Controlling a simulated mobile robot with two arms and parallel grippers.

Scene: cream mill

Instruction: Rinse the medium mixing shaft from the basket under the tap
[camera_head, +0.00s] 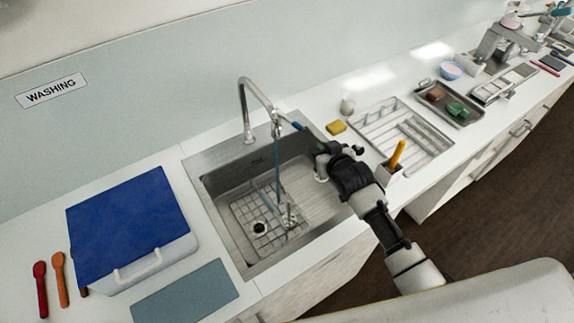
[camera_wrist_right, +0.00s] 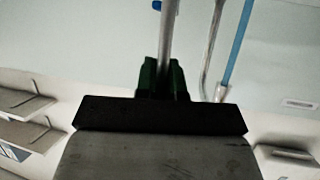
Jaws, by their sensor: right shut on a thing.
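My right gripper (camera_head: 319,151) reaches over the right side of the sink (camera_head: 315,190). It is shut on a thin grey metal rod, the mixing shaft (camera_wrist_right: 170,35), which stands up between its green fingertips in the wrist view. A blue part shows on the shaft (camera_head: 297,126) on the side toward the tap. The tap (camera_head: 254,90) arches over the sink, and a thin blue line like running water (camera_head: 277,165) drops from its spout. The shaft's end seems close to the spout; whether water touches it I cannot tell. My left gripper is not in view.
A wire grid (camera_head: 250,220) lies in the sink. A yellow sponge (camera_head: 336,127) and a white rack (camera_head: 405,128) are to the right, with an orange-handled tool (camera_head: 397,155) nearer. A blue-lidded box (camera_head: 125,225) stands left. A grey mat (camera_head: 185,292) lies in front.

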